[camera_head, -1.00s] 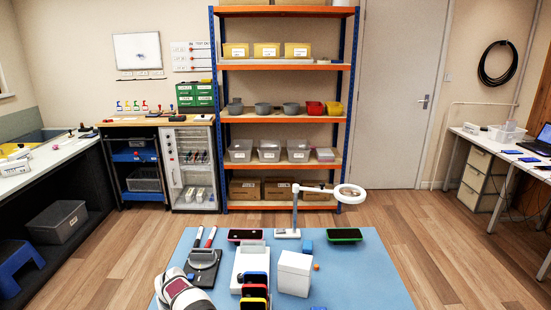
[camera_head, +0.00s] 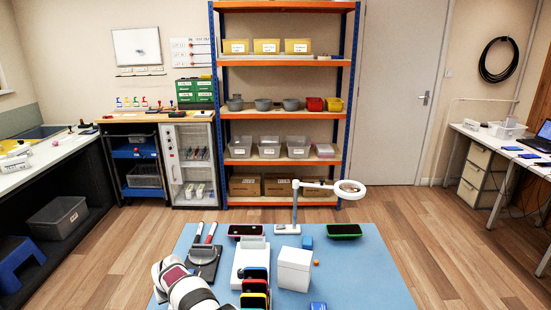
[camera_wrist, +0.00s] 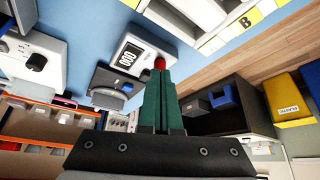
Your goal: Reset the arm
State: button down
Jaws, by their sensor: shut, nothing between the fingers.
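My arm (camera_head: 190,288) rises from the bottom edge of the head view, at the left front of the blue mat (camera_head: 375,280). My gripper's fingertips cannot be made out in that view. In the wrist view my gripper (camera_wrist: 158,75) shows as two dark green fingers pressed together, with nothing held between them. A small red thing (camera_wrist: 160,63) shows at the fingertips; I cannot tell whether it touches them. A device with a digital display (camera_wrist: 128,56) lies beyond the fingers, to their left.
On the mat stand a white box (camera_head: 294,270), a ring lamp (camera_head: 295,210), a pink-edged tray (camera_head: 246,231), a green-edged tray (camera_head: 345,231), a blue block (camera_head: 307,242) and several upright phones (camera_head: 254,286). A yellow bin (camera_wrist: 288,95) shows right in the wrist view. The mat's right side is mostly clear.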

jog(key=shift+r, duration=1.7)
